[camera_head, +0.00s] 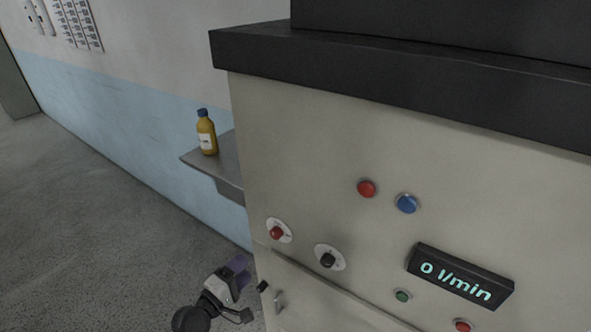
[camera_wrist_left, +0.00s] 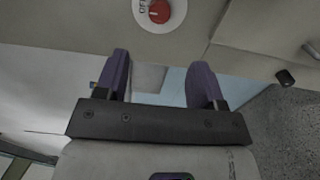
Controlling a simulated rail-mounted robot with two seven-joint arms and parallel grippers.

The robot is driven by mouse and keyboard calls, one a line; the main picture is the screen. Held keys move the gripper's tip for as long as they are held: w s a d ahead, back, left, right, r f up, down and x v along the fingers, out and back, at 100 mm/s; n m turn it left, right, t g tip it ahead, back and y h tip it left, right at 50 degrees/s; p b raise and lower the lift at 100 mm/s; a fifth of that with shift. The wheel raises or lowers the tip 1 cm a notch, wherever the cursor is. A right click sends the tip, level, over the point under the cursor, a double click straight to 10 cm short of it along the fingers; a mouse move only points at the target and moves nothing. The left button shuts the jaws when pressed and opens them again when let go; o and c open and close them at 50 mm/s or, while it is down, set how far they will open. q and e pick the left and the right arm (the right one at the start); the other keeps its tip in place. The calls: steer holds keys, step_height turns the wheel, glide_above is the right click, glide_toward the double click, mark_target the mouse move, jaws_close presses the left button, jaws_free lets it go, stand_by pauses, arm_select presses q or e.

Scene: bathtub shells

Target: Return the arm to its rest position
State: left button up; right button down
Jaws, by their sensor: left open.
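My left gripper (camera_head: 243,272) is low in the head view, in front of the lower left of the beige machine (camera_head: 330,150). In the left wrist view its two purple fingers (camera_wrist_left: 159,80) stand apart with nothing between them. A red knob on a round white dial (camera_wrist_left: 158,12) is beyond the fingers in that view. The same red knob (camera_head: 277,232) is above and right of the gripper in the head view. My right gripper is in neither view.
A yellow-brown bottle with a blue cap (camera_head: 206,134) stands on a grey side shelf (camera_head: 208,163). The panel has a black knob (camera_head: 328,260), a red button (camera_head: 366,188), a blue button (camera_head: 407,203) and a display reading 0 l/min (camera_head: 460,275). Open floor (camera_head: 80,220) lies left.

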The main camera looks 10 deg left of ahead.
arm_select(q)
steer(key=s+d+f+m+g+y, duration=0.15)
steer(key=s+f+m+g, duration=0.3)
steer(key=s, duration=0.75)
steer(key=s+d+f+m+g+y, duration=0.1)
steer(key=s+f+m+g+y, duration=0.35)
steer(key=s, duration=0.75)
steer(key=s+d+f+m+g, duration=0.1)
steer(key=s+f+m+g, duration=0.35)
steer(key=s, duration=0.85)
step_height(320, 180, up, 15)
steer(key=w+m+p, duration=0.1)
steer(key=m+p, duration=0.1)
steer(key=p, duration=1.2)
steer(key=shift+a+r+m, duration=0.2)
steer(key=shift+m, duration=0.15)
steer(key=shift+w, duration=0.1)
steer(key=shift+c, duration=0.4)
